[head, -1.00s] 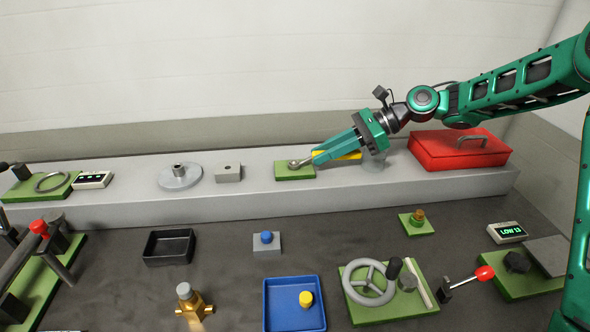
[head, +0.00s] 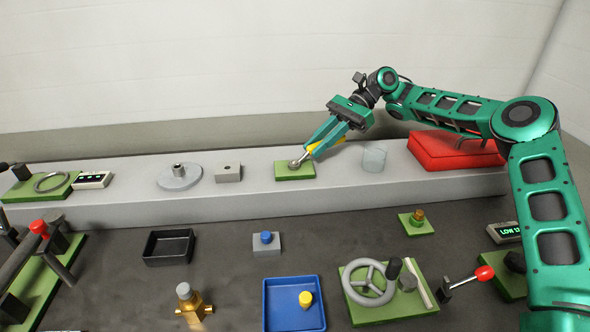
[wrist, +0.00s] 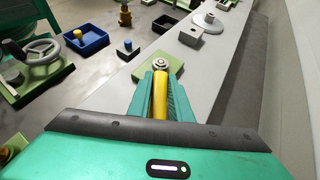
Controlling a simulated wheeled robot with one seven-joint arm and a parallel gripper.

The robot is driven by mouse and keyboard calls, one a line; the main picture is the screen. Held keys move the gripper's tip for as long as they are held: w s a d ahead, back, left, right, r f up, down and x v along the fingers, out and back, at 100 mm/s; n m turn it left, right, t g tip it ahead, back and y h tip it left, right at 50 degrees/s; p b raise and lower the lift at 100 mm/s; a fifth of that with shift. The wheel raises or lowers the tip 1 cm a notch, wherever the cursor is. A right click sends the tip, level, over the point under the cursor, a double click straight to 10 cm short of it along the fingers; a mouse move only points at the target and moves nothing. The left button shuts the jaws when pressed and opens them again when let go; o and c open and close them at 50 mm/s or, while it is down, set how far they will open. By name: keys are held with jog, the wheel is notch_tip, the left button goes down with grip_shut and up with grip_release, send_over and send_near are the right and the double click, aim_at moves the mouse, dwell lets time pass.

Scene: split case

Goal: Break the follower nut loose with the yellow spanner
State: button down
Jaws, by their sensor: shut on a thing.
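The yellow spanner (wrist: 160,97) lies between the fingers of my gripper (head: 314,150), which is shut on its handle. In the head view the spanner's yellow handle (head: 326,146) shows beside the fingers. Its grey head is at the follower nut (head: 295,164) on a small green plate (head: 294,174) on the raised grey ledge. In the wrist view the spanner head (wrist: 161,65) appears around or over the nut; I cannot tell how fully it is seated. The green plate (wrist: 147,72) shows beneath it.
A grey block (head: 228,173) and a round flanged disc (head: 179,178) stand left on the ledge. A clear cylinder (head: 374,159) and a red toolbox (head: 455,152) stand right. Below are a blue tray (head: 283,318), a handwheel (head: 369,284) and a black tray (head: 168,260).

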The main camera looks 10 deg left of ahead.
jog(key=shift+w, duration=0.1)
dwell(0.3)
jog(key=shift+r, duration=0.9)
jog(key=shift+s+d+r, duration=0.1)
jog(key=shift+s, duration=0.2)
jog(key=s+m+t+y, duration=0.1)
jog(key=m, duration=0.1)
jog(key=s+d+m+t+y, duration=0.1)
jog(key=m+t, duration=0.1)
jog(key=s+d+m+t+y, duration=0.1)
jog(key=t, duration=0.1)
jog(key=shift+m, duration=0.4)
jog(key=s+m+t, duration=0.1)
jog(key=m+t, duration=0.1)
jog(key=s+m+t, duration=0.1)
jog(key=m+t, duration=0.1)
jog(key=s+m+t, duration=0.2)
jog(key=shift+a+t, duration=0.1)
jog(key=shift+t, duration=0.2)
jog(key=shift+w, duration=0.1)
